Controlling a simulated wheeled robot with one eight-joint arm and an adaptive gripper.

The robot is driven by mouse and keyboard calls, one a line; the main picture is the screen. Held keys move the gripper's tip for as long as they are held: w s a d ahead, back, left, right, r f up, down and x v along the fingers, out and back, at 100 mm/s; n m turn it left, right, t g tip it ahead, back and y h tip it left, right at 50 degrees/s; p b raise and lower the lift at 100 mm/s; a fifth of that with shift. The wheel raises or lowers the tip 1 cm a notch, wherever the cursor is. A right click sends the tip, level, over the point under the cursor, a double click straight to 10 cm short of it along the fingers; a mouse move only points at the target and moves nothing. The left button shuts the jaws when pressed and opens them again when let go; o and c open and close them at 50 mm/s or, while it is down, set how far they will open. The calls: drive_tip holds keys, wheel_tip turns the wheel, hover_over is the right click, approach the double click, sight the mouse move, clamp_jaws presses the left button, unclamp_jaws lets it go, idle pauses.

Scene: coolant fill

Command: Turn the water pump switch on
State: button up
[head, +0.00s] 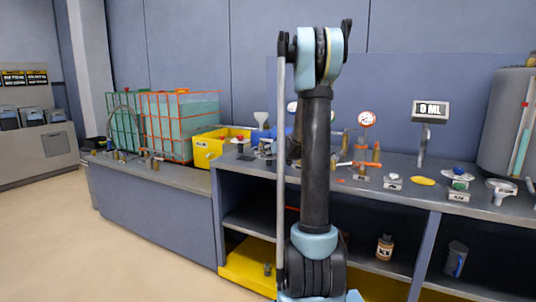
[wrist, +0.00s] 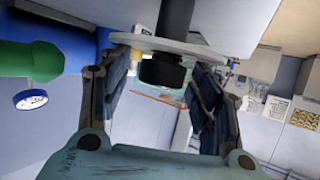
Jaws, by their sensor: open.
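I cannot pick out the water pump switch for certain; the labels are too small to read. Small labelled boxes stand on the bench to the right of my arm in the head view: a pale one (head: 393,182) and one with a green top (head: 458,196). In the wrist view my gripper (wrist: 160,85) is open, its two dark fingers spread wide apart. A black cylinder (wrist: 164,70) under a grey disc shows between the fingers; I cannot tell its distance, and nothing is visibly gripped. In the head view my arm hides part of the bench, and the gripper cannot be made out.
A grey bench (head: 180,178) runs along the wall, with caged green tanks (head: 180,125) and a yellow bin (head: 208,150) at left. A display (head: 430,111) and a large tank (head: 510,125) stand at right. A green cylinder (wrist: 30,62) shows in the wrist view.

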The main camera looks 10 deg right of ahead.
drive_tip(key=shift+w+a+f, duration=0.2)
drive_tip(key=shift+w, duration=0.2)
